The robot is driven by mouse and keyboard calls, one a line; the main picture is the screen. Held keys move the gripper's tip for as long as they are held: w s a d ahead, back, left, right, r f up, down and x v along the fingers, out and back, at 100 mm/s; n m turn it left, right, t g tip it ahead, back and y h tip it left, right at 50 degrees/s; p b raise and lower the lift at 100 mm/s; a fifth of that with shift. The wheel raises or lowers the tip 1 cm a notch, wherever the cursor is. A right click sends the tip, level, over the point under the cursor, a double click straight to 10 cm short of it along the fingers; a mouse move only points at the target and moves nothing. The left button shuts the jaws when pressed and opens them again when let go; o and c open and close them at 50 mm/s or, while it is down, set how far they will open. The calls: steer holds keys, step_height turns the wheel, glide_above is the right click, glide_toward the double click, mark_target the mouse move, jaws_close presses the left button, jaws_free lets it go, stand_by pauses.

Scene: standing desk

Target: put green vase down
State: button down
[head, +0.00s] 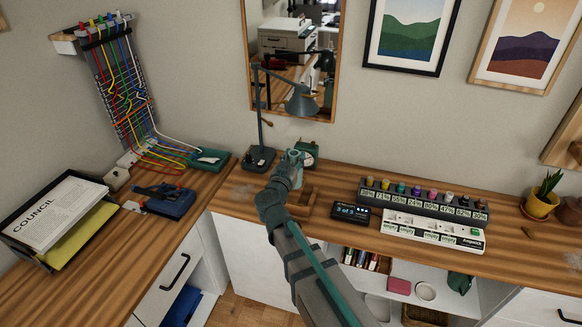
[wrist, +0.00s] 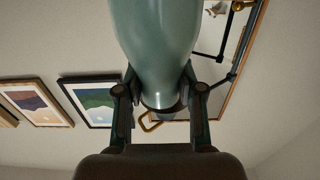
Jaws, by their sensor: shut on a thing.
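The green vase (wrist: 157,45) fills the top middle of the wrist view, a smooth grey-green body narrowing downward in the picture. My gripper (wrist: 160,92) has one finger on each side of its narrow part and is shut on it. In the head view my gripper (head: 290,163) is over the back of the desk (head: 230,197), near the corner. My arm hides most of the vase there. I cannot tell whether the vase touches anything below it.
A dark desk lamp (head: 260,158) stands just left of my gripper, and a green dial device (head: 307,150) is close behind. A wooden block (head: 302,197) lies beneath. A small display box (head: 350,213), rack of jars (head: 425,197) and white power strip (head: 432,229) stand to the right.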

steer(key=w+a+f+p, duration=0.1)
steer(key=w+f, duration=0.2)
steer(key=f, duration=0.4)
steer(key=shift+w+f, duration=0.2)
steer(key=shift+f, duration=0.1)
steer(key=c, duration=0.7)
jaws_free()
steer(key=shift+f, duration=0.1)
steer(key=b+v, duration=0.2)
steer(key=v, duration=1)
